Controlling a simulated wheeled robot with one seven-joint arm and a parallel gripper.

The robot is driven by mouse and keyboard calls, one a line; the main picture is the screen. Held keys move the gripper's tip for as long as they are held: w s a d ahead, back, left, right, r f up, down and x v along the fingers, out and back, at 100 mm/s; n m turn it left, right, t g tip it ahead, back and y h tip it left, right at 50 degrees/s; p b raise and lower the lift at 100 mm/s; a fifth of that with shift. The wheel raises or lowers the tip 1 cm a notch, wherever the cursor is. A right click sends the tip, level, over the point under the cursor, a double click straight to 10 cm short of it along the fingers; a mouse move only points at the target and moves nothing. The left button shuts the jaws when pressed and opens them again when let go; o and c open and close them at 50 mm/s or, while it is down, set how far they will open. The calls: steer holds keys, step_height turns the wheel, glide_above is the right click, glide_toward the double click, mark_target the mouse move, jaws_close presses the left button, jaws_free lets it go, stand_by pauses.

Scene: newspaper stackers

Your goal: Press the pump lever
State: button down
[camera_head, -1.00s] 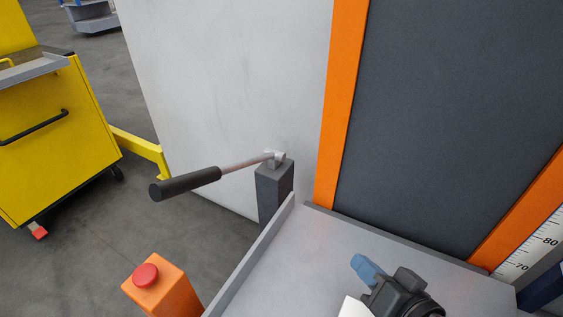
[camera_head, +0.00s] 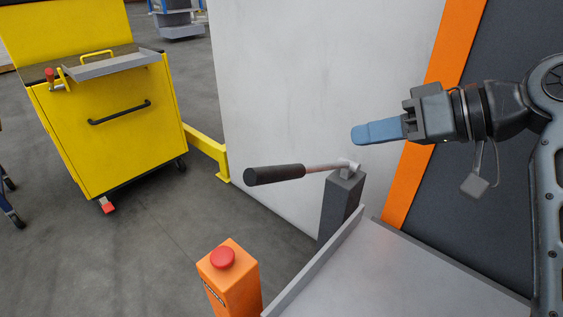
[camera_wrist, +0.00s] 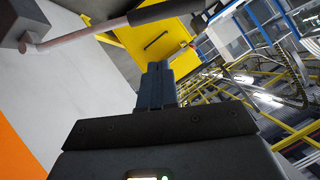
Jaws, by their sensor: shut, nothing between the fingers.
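The pump lever (camera_head: 275,174) has a black cylindrical grip and a thin metal rod. It sticks out to the left, close to level, from the top of a dark grey post (camera_head: 340,203). My gripper (camera_head: 356,136) has blue fingers, is shut and empty, and points left. In the head view it appears above the lever's pivot end, apart from the lever. In the wrist view the lever (camera_wrist: 75,33) crosses the top left, beyond my fingertips (camera_wrist: 158,66), with its black grip near the top middle.
An orange post with a red button (camera_head: 223,258) stands below the lever. A grey tray-like table (camera_head: 420,280) with a raised edge lies right of the post. A white panel (camera_head: 310,80) and an orange frame (camera_head: 430,100) rise behind. A yellow cart (camera_head: 115,125) stands at left.

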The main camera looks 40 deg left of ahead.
steer(key=shift+s+a+r+n+g, duration=0.15)
steer(key=shift+s+a+r+n, duration=0.1)
steer(key=shift+r, duration=0.25)
steer(key=shift+s+a+r+n+g, duration=0.15)
steer(key=shift+r+n, duration=0.1)
steer(key=shift+r, duration=0.25)
steer(key=s+a+f, duration=0.3)
steer(key=a+f, duration=0.5)
steer(key=a, duration=0.1)
steer(key=shift+s+a+f, duration=0.2)
steer(key=shift+f, duration=0.1)
